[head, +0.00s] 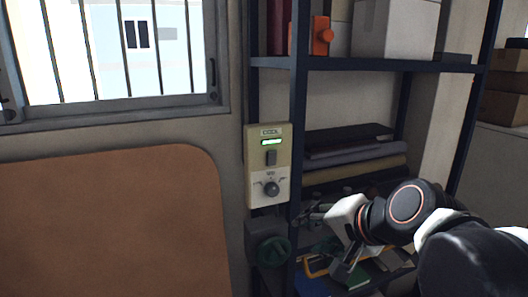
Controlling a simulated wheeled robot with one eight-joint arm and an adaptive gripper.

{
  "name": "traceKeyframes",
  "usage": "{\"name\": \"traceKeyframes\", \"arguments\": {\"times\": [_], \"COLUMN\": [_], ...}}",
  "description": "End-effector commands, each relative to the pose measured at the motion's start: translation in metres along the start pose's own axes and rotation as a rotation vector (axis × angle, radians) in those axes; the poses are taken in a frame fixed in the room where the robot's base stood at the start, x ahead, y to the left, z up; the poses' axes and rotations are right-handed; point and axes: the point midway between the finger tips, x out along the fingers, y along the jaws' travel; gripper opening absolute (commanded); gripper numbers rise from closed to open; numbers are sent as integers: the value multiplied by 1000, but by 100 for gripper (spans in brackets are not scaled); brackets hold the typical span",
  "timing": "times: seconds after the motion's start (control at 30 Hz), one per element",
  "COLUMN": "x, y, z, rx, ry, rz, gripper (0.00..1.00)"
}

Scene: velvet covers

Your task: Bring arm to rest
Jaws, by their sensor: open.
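My arm reaches in from the lower right of the head view. My gripper (314,214) is at its end, in front of the shelf unit's lower part. Its dark fingers point left and are apart, with nothing visible between them. A beige control panel (254,180) is to the left of my gripper. It has a lit green display, a small switch and a dark round knob (271,188). The fingers appear a little to the right of the panel's lower edge in the picture; I cannot tell how far apart in depth.
A dark metal shelf unit (390,65) holds folded fabrics (355,157), an orange object (321,36) and a pale box (393,27). A grey box with a green wheel (274,252) is below the panel. A brown rounded board (110,225) stands left, under a barred window (110,50).

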Motion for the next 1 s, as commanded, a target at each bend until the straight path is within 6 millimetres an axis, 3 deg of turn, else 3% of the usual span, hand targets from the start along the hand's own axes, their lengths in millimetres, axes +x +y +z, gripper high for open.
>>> {"name": "traceKeyframes", "arguments": {"times": [0.03, 0.2, 0.4, 0.5, 0.6, 1.0], "x": [14, 32, 44, 45, 45, 44], "y": [36, 128, 211, 232, 242, 242], "z": [16, 49, 70, 74, 76, 75], "rx": [-94, -437, -750, -838, -882, -891], "ry": [0, -12, -43, -56, -64, -65], "rz": [39, 190, 338, 381, 403, 408], "gripper": [47, 47, 47, 47, 47, 47]}}
